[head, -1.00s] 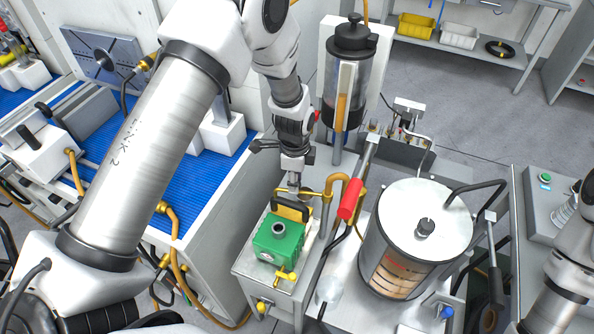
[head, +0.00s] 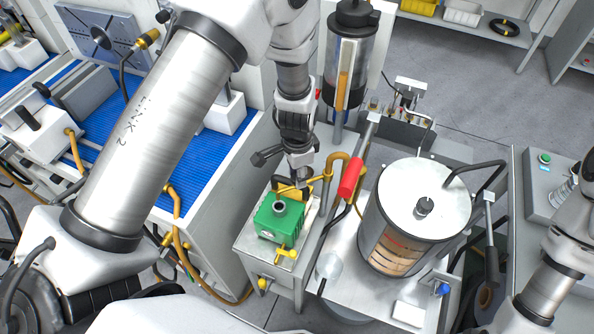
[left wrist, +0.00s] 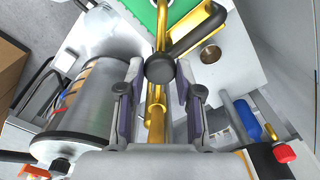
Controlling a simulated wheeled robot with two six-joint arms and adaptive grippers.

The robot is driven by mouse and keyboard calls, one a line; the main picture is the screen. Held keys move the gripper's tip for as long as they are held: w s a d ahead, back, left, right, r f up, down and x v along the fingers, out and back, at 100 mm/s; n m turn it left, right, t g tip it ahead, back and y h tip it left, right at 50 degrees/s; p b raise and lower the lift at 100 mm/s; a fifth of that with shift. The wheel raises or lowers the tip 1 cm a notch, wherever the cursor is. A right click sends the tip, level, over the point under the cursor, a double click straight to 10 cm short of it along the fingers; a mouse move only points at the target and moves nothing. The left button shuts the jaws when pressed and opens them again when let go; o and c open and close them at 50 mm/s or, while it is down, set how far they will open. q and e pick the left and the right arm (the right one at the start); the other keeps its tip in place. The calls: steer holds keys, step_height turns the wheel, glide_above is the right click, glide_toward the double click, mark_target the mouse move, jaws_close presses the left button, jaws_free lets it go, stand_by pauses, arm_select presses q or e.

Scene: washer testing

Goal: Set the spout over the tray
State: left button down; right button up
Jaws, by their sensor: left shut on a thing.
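A brass pipe bends over behind the green block and looks like the spout (head: 337,163). My left gripper (head: 301,181) is lowered behind the green block (head: 279,220), at the brass parts there. In the left wrist view its fingers (left wrist: 157,105) lie either side of a brass pipe (left wrist: 156,125) with a round black knob (left wrist: 160,68), and it is shut on this brass part. Whether this is the spout's own pipe I cannot tell. The green block stands on a pale machine top (head: 262,250); no clear tray can be told apart. My right gripper is out of view.
A large lidded cylinder (head: 410,235) is farther right, a clear tall canister (head: 345,75) behind. A white flat piece (head: 408,314) lies at front right.

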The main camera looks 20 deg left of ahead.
arm_select(q)
steer(key=shift+s+f, duration=0.3)
steer(key=shift+s, duration=0.1)
steer(key=c, duration=0.8)
jaws_free()
steer(key=shift+w, duration=0.15)
steer(key=shift+r, duration=0.1)
steer(key=shift+w+r, duration=0.1)
steer(key=shift+r, duration=0.05)
step_height(320, 180, up, 12)
steer(key=shift+f, duration=0.2)
